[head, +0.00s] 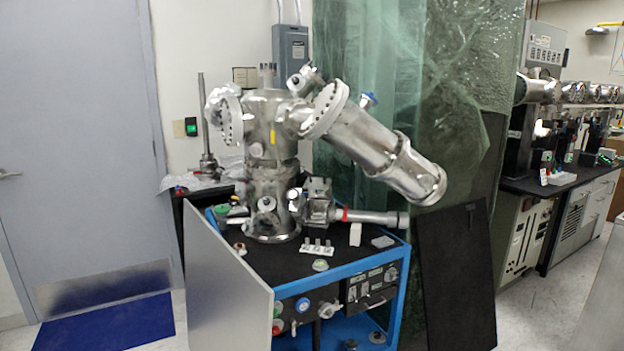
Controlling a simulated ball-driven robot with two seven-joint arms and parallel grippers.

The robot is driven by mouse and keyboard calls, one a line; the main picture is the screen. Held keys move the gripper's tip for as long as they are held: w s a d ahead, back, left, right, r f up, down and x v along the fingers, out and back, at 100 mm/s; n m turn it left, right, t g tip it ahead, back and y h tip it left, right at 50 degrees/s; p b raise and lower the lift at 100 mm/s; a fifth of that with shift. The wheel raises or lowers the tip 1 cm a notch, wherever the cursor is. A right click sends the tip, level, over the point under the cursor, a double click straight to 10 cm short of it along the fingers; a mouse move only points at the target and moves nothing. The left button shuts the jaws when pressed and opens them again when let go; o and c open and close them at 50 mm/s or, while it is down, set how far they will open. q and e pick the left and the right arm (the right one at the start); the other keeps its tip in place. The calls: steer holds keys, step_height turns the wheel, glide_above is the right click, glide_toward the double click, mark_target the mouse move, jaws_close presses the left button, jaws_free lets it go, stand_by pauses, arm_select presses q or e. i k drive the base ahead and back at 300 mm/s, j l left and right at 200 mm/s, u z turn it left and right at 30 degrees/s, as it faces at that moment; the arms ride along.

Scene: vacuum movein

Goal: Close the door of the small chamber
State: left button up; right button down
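A silver metal vacuum chamber (268,130) stands upright on a black-topped blue cart (330,285). A round bolted flange (229,118) is on its left side. A larger bolted flange (326,108) on its right joins a long silver cylinder (372,148) that slants down to the right. A smaller metal block (318,203) with a horizontal tube sits low at the chamber's right. I cannot tell which part is the small chamber's door, or whether it is open. Neither of my grippers is in view.
A light grey panel (225,285) stands at the cart's front left. A black panel (457,275) leans at the right. Small parts, including a white holder (317,248), lie on the cart top. A blue mat (108,322) lies by the grey door (70,130).

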mark_target(311, 185)
steer(key=i+u, duration=0.1)
steer(key=u, duration=0.25)
steer(key=i+l+u, duration=0.1)
steer(key=u, duration=0.25)
steer(key=i+u, duration=0.15)
steer(key=u, duration=0.2)
